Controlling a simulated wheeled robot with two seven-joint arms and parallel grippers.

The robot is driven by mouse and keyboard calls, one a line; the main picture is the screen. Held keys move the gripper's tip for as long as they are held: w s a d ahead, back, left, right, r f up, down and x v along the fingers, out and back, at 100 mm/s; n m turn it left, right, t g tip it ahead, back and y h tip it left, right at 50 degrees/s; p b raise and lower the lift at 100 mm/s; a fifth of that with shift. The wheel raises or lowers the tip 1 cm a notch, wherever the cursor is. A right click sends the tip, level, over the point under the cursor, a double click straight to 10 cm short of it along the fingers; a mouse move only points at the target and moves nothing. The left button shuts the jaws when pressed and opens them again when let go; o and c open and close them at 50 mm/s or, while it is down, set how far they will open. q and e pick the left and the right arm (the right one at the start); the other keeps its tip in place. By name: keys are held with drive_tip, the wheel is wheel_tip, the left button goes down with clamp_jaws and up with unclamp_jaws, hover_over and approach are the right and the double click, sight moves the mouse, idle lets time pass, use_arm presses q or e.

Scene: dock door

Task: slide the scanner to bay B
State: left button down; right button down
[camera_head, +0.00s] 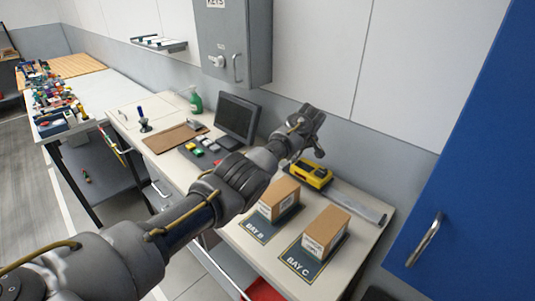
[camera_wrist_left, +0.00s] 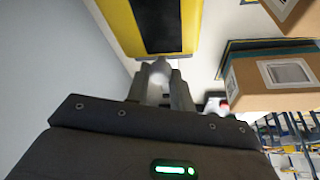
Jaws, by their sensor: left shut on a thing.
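The scanner (camera_head: 312,175) is a yellow block with a black top. It sits at the back of the bench, on a grey rail (camera_head: 358,205), behind the bay B box in the head view. My left gripper (camera_head: 319,152) reaches down just behind it. In the left wrist view the gripper (camera_wrist_left: 161,72) is shut on a pale rounded knob beside the scanner (camera_wrist_left: 202,30); the exact join is hard to see. The bay B mat (camera_head: 256,231) bears a cardboard box (camera_head: 277,201). My right gripper is not in view.
The bay C mat (camera_head: 298,262) bears another box (camera_head: 326,230). A monitor (camera_head: 238,118) and small coloured items stand left of my forearm, which hides part of the bench. A grey wall cabinet (camera_head: 228,40) hangs above. The rail is clear right of the scanner.

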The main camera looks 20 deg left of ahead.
use_arm(q)
drive_tip(key=shift+s+d, duration=0.3)
drive_tip(key=shift+d, duration=0.6)
drive_tip(key=shift+a, duration=0.1)
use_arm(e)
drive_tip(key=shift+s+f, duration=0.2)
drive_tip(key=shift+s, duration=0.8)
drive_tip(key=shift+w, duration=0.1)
use_arm(q)
drive_tip(key=c, duration=1.5)
unclamp_jaws()
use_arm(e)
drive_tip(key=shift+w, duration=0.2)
